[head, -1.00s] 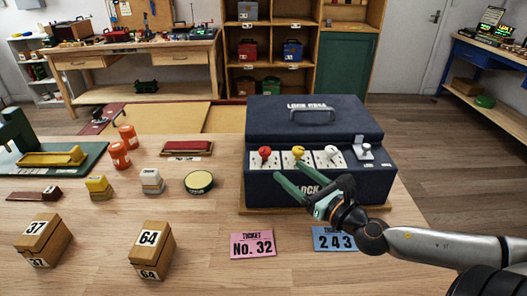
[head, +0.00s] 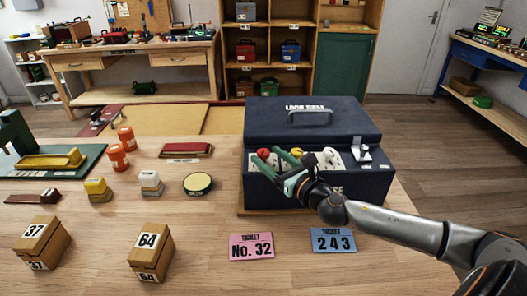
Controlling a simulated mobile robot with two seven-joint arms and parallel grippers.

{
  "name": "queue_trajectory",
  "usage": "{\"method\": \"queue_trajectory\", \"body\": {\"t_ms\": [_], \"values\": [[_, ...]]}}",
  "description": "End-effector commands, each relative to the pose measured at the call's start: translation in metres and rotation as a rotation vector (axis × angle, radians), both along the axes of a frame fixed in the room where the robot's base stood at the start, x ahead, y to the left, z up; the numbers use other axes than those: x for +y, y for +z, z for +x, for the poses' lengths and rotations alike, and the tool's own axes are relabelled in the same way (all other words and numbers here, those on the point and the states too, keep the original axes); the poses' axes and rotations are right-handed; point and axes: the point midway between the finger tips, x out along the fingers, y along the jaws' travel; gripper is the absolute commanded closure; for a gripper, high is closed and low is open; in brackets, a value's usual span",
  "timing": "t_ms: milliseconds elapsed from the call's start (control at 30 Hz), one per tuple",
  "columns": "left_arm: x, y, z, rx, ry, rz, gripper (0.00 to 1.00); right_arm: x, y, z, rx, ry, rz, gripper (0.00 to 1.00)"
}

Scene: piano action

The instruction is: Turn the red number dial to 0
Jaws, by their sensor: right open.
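The red number dial (head: 264,153) is a small red knob on a white plate, leftmost on the front of a dark blue lock box (head: 312,115). A yellow dial (head: 296,152) and a white dial (head: 329,153) sit to its right. My right gripper (head: 263,157) is open, with its green fingers pointing up and left. In the picture the red dial shows between its fingertips; I cannot tell whether they touch it. The fingers and wrist hide parts of the plates, and the number on the red dial is too small to read. My left gripper is not in view.
A pink ticket "No. 32" (head: 251,246) and a blue ticket "243" (head: 333,240) lie in front of the box. A round tin (head: 198,184) stands left of the box.

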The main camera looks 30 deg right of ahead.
Motion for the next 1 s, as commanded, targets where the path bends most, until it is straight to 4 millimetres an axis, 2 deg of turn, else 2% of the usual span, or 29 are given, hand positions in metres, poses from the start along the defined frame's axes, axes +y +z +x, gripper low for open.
{"method": "queue_trajectory", "body": {"t_ms": [100,300,667,1000], "values": [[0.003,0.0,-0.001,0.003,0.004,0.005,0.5,0.0,0.002,0.013,-0.003,-0.001,0.002,0.29],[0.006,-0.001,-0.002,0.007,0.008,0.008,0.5,0.002,0.001,0.025,-0.001,0.0,0.0,0.29],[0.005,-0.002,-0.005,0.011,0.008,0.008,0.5,0.002,0.0,0.027,0.0,0.001,0.0,0.29],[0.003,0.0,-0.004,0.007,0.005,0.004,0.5,0.002,0.0,0.027,0.0,0.001,-0.001,0.67]]}}
